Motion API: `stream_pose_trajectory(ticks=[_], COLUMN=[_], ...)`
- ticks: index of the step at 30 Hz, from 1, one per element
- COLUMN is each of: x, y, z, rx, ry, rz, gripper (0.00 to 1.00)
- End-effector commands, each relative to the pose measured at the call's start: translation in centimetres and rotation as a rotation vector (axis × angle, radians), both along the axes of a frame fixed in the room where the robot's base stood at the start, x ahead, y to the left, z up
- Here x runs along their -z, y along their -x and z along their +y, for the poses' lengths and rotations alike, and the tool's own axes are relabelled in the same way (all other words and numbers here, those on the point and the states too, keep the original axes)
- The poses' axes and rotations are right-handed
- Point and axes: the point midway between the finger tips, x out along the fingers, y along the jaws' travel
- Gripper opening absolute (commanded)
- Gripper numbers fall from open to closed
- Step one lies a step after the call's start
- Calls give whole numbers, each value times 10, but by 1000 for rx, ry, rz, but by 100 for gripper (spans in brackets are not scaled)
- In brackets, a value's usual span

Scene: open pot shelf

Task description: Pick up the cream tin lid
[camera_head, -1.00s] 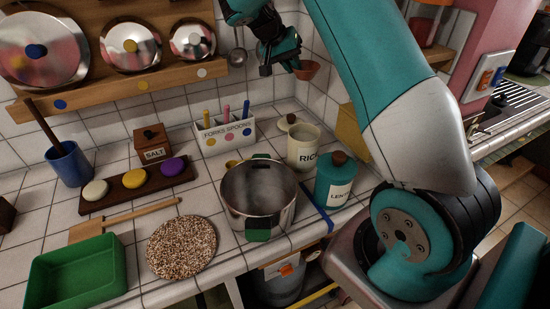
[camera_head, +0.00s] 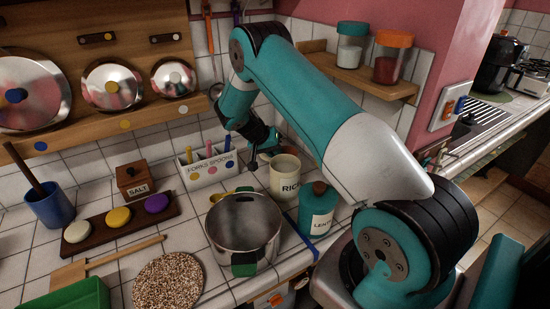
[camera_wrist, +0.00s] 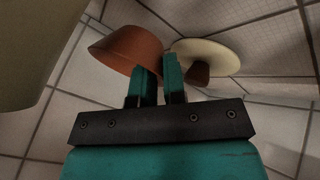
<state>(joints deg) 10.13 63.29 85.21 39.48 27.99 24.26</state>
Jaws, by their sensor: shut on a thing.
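The cream tin lid (camera_wrist: 212,56), a pale disc with a brown knob, lies beyond my right finger in the wrist view; the finger overlaps its edge. In the head view it is hidden behind my arm. My gripper (camera_wrist: 160,72) is shut on a terracotta bowl (camera_wrist: 122,48), apparently by its side, and the bowl is beside the lid. In the head view my gripper (camera_head: 266,153) is low behind the cream RICE tin (camera_head: 283,178), which has no lid on.
A steel pot (camera_head: 243,228) and the teal LENTILS tin (camera_head: 317,208) stand in front. The forks-and-spoons box (camera_head: 210,167) is left of my gripper. The tiled wall is close behind. A wall shelf (camera_head: 365,82) with jars is at the upper right.

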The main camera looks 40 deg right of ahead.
Motion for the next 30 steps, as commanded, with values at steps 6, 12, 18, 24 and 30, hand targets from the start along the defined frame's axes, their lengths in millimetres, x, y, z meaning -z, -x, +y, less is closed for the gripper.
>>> stream_pose_trajectory(ticks=[6, 12, 18, 24, 30], x=[29, 33, 38, 36, 36], y=[1, 0, 1, 1, 1], z=[0, 0, 0, 0, 0], rx=[1, 1, 0, 0, 0], ry=[0, 0, 0, 0, 0], rz=[4, 1, 2, 2, 2], gripper=[0, 0, 0, 37, 37])
